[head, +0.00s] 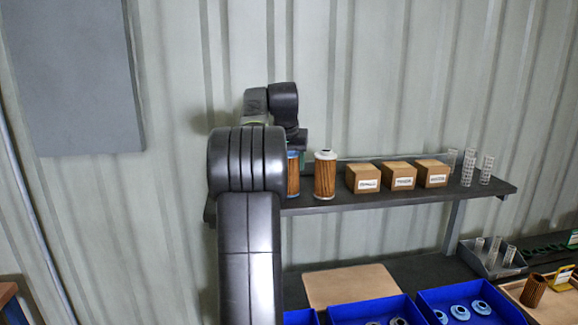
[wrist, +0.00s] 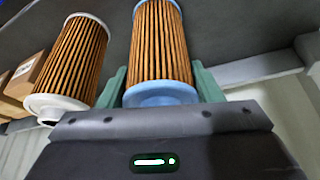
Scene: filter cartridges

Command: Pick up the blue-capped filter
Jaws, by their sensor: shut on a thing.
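The blue-capped filter (head: 293,174) stands upright on the dark wall shelf (head: 400,199), partly hidden by my arm in the head view. In the wrist view this filter (wrist: 160,50) shows its brown pleats and light blue cap, with my gripper (wrist: 160,88) around it. The green fingers are shut on it, one on each side, near the blue cap. I cannot tell whether it is lifted off the shelf. A white-capped filter (head: 325,175) stands just to its right, and it also shows on the left of the wrist view (wrist: 72,62).
Several brown boxes (head: 399,177) and clear perforated tubes (head: 468,168) stand further right on the shelf. Below are blue bins (head: 365,311), a wooden board (head: 350,286) and a grey tray of tubes (head: 492,259). A corrugated wall is close behind.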

